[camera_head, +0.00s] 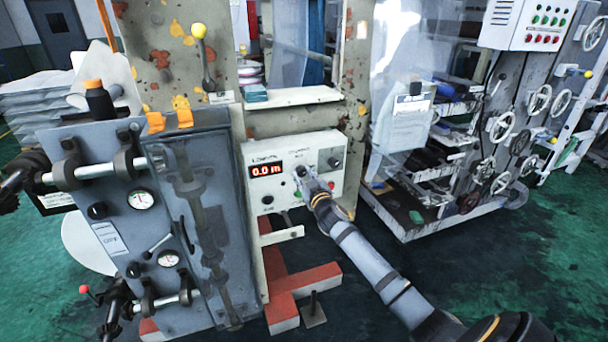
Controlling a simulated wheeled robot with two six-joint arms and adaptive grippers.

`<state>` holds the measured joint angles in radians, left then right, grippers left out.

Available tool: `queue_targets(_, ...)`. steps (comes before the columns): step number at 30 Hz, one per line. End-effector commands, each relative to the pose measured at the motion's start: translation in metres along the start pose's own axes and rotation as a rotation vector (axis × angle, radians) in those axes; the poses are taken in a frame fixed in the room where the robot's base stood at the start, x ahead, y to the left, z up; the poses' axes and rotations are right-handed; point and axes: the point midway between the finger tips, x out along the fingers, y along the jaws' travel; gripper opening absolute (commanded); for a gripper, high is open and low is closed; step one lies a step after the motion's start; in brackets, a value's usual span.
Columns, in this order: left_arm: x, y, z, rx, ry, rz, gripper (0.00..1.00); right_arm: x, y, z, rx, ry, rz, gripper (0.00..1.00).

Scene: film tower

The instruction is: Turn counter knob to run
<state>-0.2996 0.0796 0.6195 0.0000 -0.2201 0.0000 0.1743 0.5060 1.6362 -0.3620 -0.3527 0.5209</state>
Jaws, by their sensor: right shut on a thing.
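The counter box (262,187) is a pale panel on the machine frame in the middle of the head view. Its red display (268,170) reads 0.0 m. My right gripper (303,174) reaches up from the lower right and is shut at the upper middle of the panel, on the counter knob beneath the small printed label. The fingers hide most of that knob, so I cannot tell its setting. A second black knob (335,163) sits to the right, and another (267,200) at the lower left. My left gripper is not in view.
A grey gauge panel (115,235) with rollers and a lever stands at the left. A red foot (300,287) lies below the counter box. A rack with handwheels (502,127) stands at the right.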

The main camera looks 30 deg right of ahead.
Motion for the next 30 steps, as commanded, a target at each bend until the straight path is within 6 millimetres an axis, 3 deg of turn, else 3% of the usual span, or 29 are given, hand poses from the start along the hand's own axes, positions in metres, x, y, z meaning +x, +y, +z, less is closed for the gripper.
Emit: queue_targets(30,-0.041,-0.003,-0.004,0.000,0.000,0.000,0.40,0.000,-0.002,-0.001,-0.950,0.001,0.000,0.00)
